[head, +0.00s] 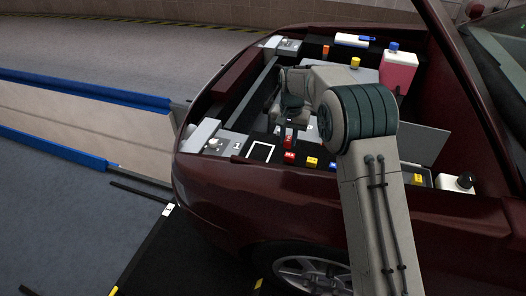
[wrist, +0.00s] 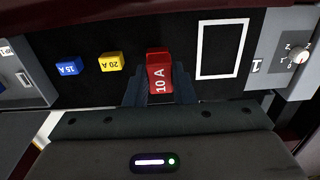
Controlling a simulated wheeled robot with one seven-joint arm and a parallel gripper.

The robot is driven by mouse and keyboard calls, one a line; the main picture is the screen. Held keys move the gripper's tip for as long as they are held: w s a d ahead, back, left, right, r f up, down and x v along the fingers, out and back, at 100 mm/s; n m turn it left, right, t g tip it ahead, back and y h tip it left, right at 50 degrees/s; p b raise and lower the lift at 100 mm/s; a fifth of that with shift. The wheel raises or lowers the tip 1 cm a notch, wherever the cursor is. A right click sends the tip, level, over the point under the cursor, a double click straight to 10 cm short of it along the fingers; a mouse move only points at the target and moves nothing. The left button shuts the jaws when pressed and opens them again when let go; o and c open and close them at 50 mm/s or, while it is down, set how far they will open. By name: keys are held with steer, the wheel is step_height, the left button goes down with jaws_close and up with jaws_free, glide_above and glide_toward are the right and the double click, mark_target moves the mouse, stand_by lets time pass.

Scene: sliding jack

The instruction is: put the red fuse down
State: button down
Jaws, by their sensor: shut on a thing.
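The red fuse, marked 10 A (wrist: 159,76), is between the fingers of my gripper (wrist: 160,92) in the wrist view. The fingers are shut on its sides. In the head view the red fuse (head: 290,157) shows just below my gripper (head: 289,141), at the front edge of the open car bay. It is over the black strip (wrist: 190,85); I cannot tell whether it touches the strip. A white rectangular outline (wrist: 221,50) is marked on that strip, right of the fuse in the wrist view and left of it in the head view (head: 260,151).
A yellow 20 A fuse (wrist: 110,62) and a blue 15 A fuse (wrist: 69,65) stand in a row beside the red one. A grey box with a knob (wrist: 298,57) flanks the outline. A pink reservoir (head: 398,72) stands at the back. The outlined area looks empty.

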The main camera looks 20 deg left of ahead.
steer(key=a+f, duration=0.1)
steer(key=a, duration=0.1)
steer(key=a+f, duration=0.2)
steer(key=a, duration=0.1)
steer(key=a+f+p, duration=0.1)
steer(key=a, duration=0.2)
steer(key=shift+f, duration=0.4)
steer(key=shift+f+p, duration=0.4)
steer(key=shift+f, duration=1.55)
steer(key=shift+f, duration=0.2)
steer(key=c, duration=1.2)
jaws_free()
steer(key=shift+c, duration=0.2)
step_height(320, 180, up, 12)
steer(key=shift+r+b, duration=0.2)
steer(key=shift+b, duration=0.2)
